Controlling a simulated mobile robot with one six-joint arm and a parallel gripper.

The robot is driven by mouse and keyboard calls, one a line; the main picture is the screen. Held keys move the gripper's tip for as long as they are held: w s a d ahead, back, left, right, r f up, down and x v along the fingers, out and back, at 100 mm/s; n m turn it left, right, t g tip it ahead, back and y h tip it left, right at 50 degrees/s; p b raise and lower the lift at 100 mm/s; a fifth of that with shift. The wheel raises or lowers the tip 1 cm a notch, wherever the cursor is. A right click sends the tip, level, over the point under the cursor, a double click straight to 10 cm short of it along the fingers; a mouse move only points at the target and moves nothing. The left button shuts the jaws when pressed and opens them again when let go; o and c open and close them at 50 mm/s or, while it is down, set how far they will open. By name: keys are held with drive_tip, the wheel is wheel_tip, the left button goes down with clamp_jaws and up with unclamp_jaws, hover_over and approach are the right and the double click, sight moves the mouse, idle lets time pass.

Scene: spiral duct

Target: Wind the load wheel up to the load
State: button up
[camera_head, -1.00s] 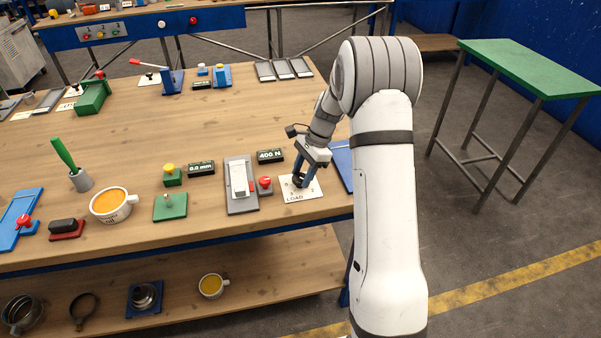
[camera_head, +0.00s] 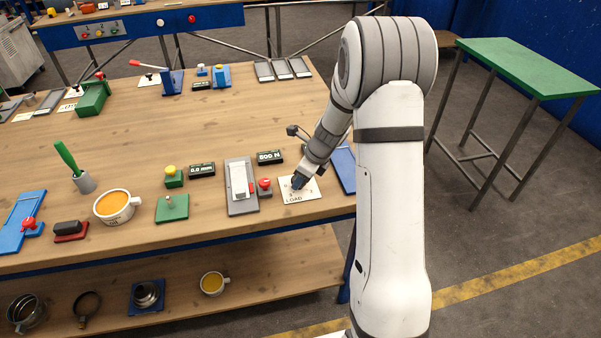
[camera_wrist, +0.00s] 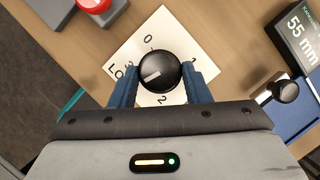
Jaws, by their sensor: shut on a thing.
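The load wheel is a round black knob with a white pointer mark (camera_wrist: 160,72). It sits on a white card marked LOAD (camera_head: 312,193), which also shows in the wrist view (camera_wrist: 118,68). In the wrist view, the blue fingers of my gripper (camera_wrist: 161,88) are shut on the knob from both sides. The pointer mark slants toward the lower left. In the head view, my gripper (camera_head: 299,182) covers the knob. A black display (camera_head: 270,157) behind the card appears to read 800 N.
A red button (camera_head: 265,185) stands just left of the card, beside a grey plate with a white block (camera_head: 240,180). A display (camera_head: 202,170) reads 0.0 mm. A blue plate (camera_head: 343,165) lies right of the card. In the wrist view, another display (camera_wrist: 303,35) reads 55 mm.

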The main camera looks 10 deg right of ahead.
drive_tip(key=shift+a+r+m+t+h+p, duration=0.1)
drive_tip(key=shift+m+t+h+p, duration=0.2)
drive_tip(key=shift+m+p, duration=0.55)
drive_tip(key=shift+a+r+m+t+h+p, duration=0.1)
drive_tip(key=shift+m+t+h+p, duration=0.2)
drive_tip(key=shift+m, duration=0.85)
drive_tip(key=shift+f, duration=0.1)
drive_tip(key=o, duration=1)
drive_tip(key=shift+c, duration=0.2)
drive_tip(key=p+v, duration=0.1)
drive_tip(key=v, duration=0.6)
drive_tip(key=shift+s+r+p, duration=0.15)
drive_tip(key=shift+r+p, duration=0.15)
drive_tip(key=shift+p, duration=0.1)
drive_tip(key=shift+d, duration=0.15)
